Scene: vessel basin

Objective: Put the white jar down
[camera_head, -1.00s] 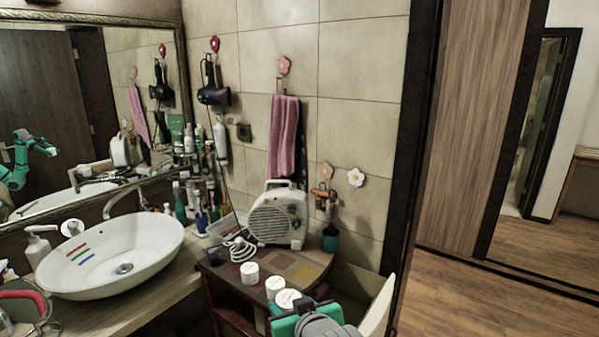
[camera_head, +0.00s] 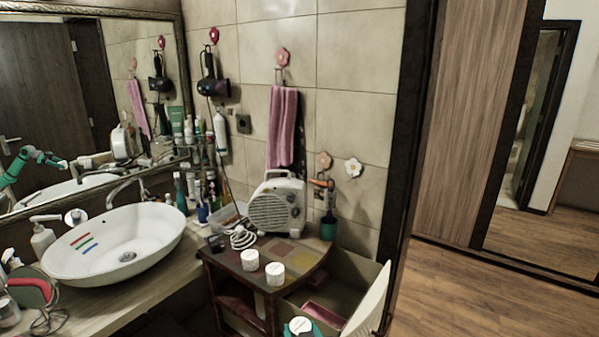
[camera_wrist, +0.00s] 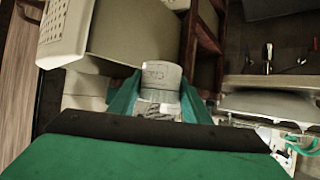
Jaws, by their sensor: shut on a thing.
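A white jar (camera_head: 300,326) with a pale lid is held at the bottom edge of the head view. It also shows in the wrist view (camera_wrist: 160,76), upright between the two teal fingers. My gripper (camera_wrist: 158,98) is shut on it; in the head view only a little teal of the gripper shows around the jar. Two similar white jars, one (camera_head: 249,260) and another (camera_head: 274,273), stand on the small cabinet top (camera_head: 228,268). The held jar is apart from them, nearer to me. I cannot tell what lies directly below it.
An open drawer or bin (camera_head: 352,278) with a pink item (camera_head: 324,315) lies right of the cabinet. The basin (camera_head: 115,245) stands left. Wooden floor is clear at right.

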